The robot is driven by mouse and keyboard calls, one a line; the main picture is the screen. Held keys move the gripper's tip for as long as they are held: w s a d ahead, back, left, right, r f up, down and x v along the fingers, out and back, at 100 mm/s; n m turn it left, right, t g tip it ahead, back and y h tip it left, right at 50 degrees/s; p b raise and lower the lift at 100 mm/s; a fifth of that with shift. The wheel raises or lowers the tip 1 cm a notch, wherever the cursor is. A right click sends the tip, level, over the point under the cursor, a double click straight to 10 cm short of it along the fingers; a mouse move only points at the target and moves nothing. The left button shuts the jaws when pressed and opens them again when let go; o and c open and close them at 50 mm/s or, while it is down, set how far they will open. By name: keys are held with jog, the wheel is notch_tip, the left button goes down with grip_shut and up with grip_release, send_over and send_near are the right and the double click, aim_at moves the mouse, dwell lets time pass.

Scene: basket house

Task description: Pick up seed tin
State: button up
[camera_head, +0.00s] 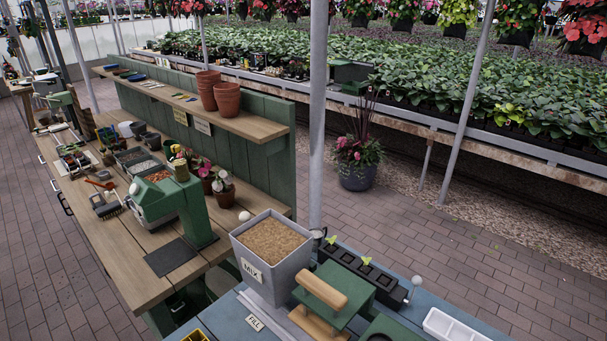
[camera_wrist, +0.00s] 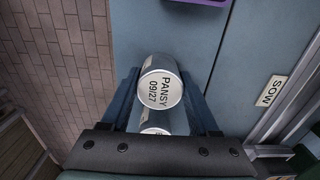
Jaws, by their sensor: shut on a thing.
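A pale seed tin (camera_wrist: 160,88) with a white round end marked PANSY 09/27 sits between the two dark blue fingers of my gripper (camera_wrist: 160,76) in the wrist view. The fingers lie along its left and right sides, and my gripper is shut on it. A second pale, round-ended thing (camera_wrist: 155,131) shows just below it, partly hidden by the gripper's dark body. I cannot tell whether the held tin is clear of the blue surface behind it. Neither my gripper nor the tin shows in the head view.
The blue bench top (camera_wrist: 235,75) has a purple item (camera_wrist: 200,2) at the top and a SOW label (camera_wrist: 271,90) at right. Brick floor lies left. In the head view, a MIX bin (camera_head: 263,277), a green press (camera_head: 336,292) and a pole (camera_head: 318,120) stand close by.

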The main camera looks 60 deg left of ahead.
jog(key=c, duration=0.4)
